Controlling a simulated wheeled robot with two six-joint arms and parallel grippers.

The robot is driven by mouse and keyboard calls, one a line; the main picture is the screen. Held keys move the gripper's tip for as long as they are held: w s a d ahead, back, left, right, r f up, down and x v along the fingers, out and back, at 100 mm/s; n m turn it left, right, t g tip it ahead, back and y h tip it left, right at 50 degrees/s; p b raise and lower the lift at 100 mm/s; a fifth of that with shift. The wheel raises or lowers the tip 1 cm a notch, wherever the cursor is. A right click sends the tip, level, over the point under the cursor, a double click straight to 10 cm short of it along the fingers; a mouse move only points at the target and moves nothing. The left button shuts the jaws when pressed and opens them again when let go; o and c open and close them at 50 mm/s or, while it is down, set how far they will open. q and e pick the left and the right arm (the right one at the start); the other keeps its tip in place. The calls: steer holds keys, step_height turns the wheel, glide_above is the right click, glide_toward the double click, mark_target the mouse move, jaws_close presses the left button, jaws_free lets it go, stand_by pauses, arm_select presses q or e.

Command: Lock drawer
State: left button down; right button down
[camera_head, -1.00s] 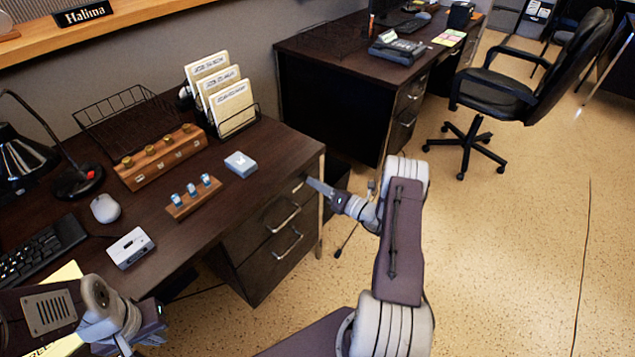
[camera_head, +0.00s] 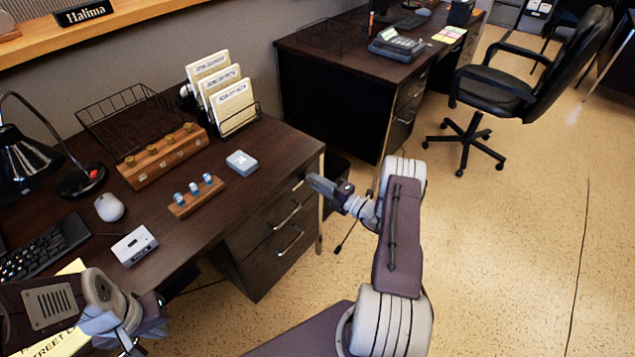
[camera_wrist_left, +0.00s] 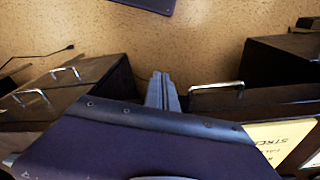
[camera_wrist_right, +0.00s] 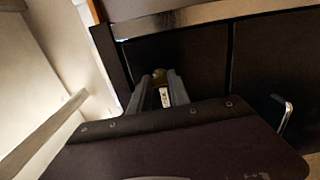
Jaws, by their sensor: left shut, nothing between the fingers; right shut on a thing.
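The desk's drawer stack (camera_head: 278,230) is on the right side of the near desk, with silver handles facing the floor area. All of its drawers look closed. My right gripper (camera_head: 318,183) is at the top drawer, near the desk's front right corner. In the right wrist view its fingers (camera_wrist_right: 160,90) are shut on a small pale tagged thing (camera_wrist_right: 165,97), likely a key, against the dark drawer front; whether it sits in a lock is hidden. My left gripper (camera_wrist_left: 162,88) is shut and empty, low at the left in front of the desk.
On the near desk (camera_head: 235,200) are a small wooden rack (camera_head: 196,196), a grey-blue box (camera_head: 241,163), a white device (camera_head: 134,245), a mouse (camera_head: 109,207), a file holder (camera_head: 240,118) and a wooden block with brass knobs (camera_head: 160,157). An office chair (camera_head: 500,90) stands at the back right. The floor is clear to the right.

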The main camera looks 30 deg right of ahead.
stand_by(0.4)
steer(key=c, duration=1.2)
jaws_free()
steer(key=p+v, duration=0.1)
steer(key=v, duration=0.8)
